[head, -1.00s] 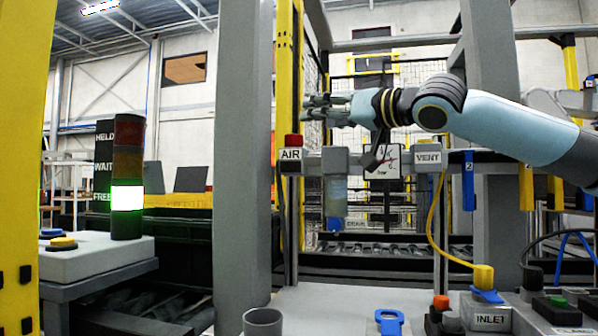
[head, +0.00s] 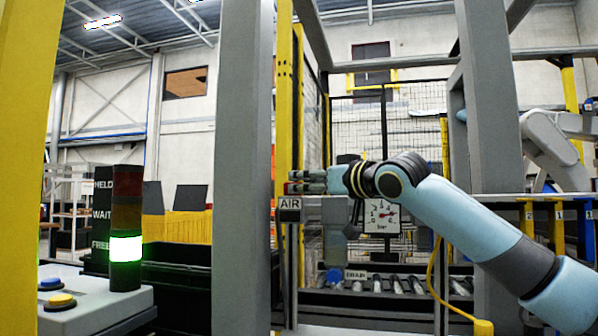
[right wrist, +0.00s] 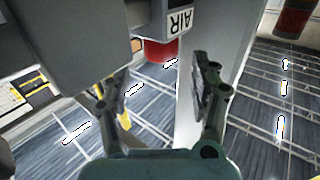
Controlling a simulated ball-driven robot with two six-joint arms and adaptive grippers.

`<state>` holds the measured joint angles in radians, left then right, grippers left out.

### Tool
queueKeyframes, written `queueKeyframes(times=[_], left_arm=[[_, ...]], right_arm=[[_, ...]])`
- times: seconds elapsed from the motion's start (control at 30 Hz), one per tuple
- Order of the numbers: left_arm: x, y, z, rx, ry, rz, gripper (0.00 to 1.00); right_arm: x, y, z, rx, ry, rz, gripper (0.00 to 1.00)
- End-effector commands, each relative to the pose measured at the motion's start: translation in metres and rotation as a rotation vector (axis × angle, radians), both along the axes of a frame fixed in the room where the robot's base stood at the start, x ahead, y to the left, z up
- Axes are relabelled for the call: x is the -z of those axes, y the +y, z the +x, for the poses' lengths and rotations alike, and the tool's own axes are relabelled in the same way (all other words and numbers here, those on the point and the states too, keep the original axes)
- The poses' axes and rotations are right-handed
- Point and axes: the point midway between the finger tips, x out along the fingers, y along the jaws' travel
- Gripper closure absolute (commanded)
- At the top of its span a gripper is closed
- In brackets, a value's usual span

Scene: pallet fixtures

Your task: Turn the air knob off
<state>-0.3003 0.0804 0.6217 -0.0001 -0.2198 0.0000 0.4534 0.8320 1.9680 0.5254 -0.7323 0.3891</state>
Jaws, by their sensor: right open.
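The red air knob (head: 291,187) sits on top of the fitting with the AIR label (head: 290,203), and my gripper partly covers it in the head view. My right gripper (head: 304,182) reaches it level from the right. In the right wrist view the red knob (right wrist: 163,50) shows beyond the fingertips, in the gap between them, beside the AIR plate (right wrist: 181,20). The right gripper (right wrist: 160,80) is open, with clear space between its fingers. I cannot tell whether a finger touches the knob. My left gripper is not in view.
A grey post (head: 243,160) stands left of the knob. A stack light (head: 126,230) glows green at FREE. Rollers (head: 395,284) lie below.

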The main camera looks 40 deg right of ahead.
Motion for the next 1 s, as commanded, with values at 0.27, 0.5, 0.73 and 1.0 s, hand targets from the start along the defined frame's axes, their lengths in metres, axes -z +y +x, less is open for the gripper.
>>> queueKeyframes(times=[0.27, 0.5, 0.73, 1.0], left_arm=[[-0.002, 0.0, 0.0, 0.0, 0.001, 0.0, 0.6], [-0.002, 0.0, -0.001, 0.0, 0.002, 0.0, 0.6], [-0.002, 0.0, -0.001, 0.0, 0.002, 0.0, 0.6], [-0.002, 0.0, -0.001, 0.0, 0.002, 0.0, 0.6]], right_arm=[[0.001, 0.003, 0.036, -0.002, 0.0, 0.003, 0.38], [0.001, 0.003, 0.043, -0.003, 0.001, -0.001, 0.38], [0.001, 0.003, 0.043, -0.002, 0.001, -0.001, 0.48], [0.001, 0.003, 0.043, -0.002, 0.001, -0.001, 0.84]])
